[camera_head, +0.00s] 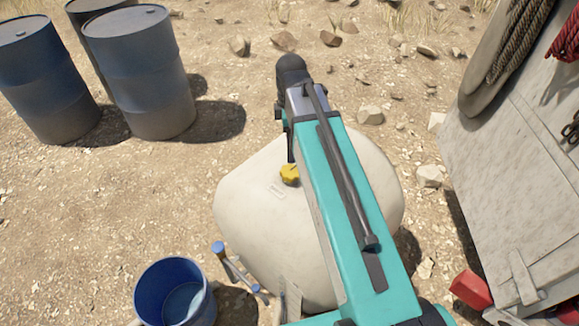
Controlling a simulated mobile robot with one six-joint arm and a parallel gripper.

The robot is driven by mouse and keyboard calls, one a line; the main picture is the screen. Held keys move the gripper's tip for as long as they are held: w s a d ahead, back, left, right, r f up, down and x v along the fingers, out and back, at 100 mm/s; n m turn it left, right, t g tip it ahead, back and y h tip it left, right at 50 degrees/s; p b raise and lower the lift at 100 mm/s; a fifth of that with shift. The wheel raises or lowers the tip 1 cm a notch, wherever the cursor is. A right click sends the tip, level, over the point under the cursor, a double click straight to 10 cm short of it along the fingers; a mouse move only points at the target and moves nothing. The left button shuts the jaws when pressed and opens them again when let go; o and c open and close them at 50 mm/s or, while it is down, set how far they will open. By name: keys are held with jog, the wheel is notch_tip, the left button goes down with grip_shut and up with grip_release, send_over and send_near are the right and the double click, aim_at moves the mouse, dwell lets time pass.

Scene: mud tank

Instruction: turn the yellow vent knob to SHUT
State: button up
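The yellow vent knob (290,174) sits on top of the rounded off-white tank (250,215). A small pale label (277,191) lies just below the knob; its lettering is too small to read, and I cannot tell which setting the knob points to. My teal arm crosses over the tank just right of the knob and hides part of the tank. The arm's dark far end is beyond the knob.
A blue bucket (174,293) stands at the lower left, near a blue-capped part (218,248) beside the tank. Dark drums (145,75) stand at the upper left. A pale panel with ropes (520,160) and a red object (471,289) are at the right. Rocks lie behind the tank.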

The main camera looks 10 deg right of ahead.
aim_at(290, 170)
jog(key=shift+f+p, duration=1.05)
jog(key=shift+f, duration=4.55)
jog(key=shift+a, duration=0.1)
jog(key=c, duration=1.1)
jog(key=shift+o, duration=0.2)
